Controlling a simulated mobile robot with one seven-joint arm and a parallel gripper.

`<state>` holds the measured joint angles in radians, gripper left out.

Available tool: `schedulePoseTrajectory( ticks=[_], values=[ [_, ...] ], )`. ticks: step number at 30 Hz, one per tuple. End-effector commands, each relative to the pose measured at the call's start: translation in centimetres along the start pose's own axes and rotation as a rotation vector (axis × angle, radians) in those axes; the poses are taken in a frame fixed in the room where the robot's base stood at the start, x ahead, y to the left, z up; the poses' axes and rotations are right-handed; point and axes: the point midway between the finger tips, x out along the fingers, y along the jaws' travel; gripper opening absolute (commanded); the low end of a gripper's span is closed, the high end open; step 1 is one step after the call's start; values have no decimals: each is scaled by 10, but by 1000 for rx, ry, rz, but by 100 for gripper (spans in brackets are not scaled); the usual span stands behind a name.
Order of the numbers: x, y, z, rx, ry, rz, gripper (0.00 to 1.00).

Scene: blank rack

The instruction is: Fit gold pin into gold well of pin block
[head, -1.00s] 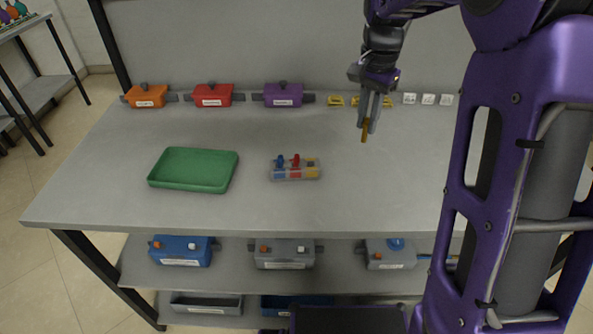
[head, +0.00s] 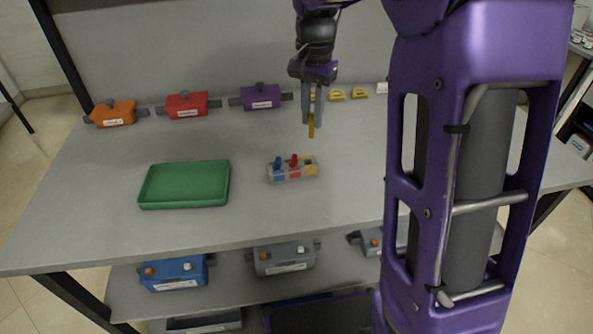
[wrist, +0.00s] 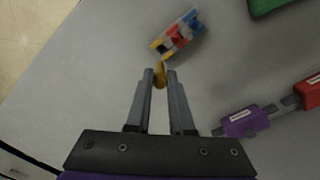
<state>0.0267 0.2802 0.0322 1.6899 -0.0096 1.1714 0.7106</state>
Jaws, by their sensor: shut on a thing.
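The gold pin (head: 311,127) hangs upright from my gripper (head: 312,112), which is shut on it above the table. The pin also shows between the fingertips in the wrist view (wrist: 160,74). The pin block (head: 293,177) sits on the table, below and slightly left of the pin in the head view. It holds a blue pin (head: 277,162) and a red pin (head: 294,160). Its gold well (head: 310,168) is at the right end, with a dark opening and no pin standing in it. In the wrist view the block (wrist: 176,36) lies just beyond the fingertips.
A green tray (head: 184,206) is left of the block. Orange (head: 112,113), red (head: 187,104) and purple (head: 261,97) boxes line the table's back, with small yellow holders (head: 337,95) to their right. The table around the block is clear. Lidded boxes stand on the shelf below.

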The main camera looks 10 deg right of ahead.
Motion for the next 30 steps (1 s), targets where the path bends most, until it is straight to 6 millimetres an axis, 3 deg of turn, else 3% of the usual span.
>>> schedulePoseTrajectory(
  ticks=[5,24,30],
  values=[
    [5,1,0,-3,-1,1,0],
    [96,1,1,-4,-1,1,0],
    [100,0,0,-4,1,0,0]
  ],
)
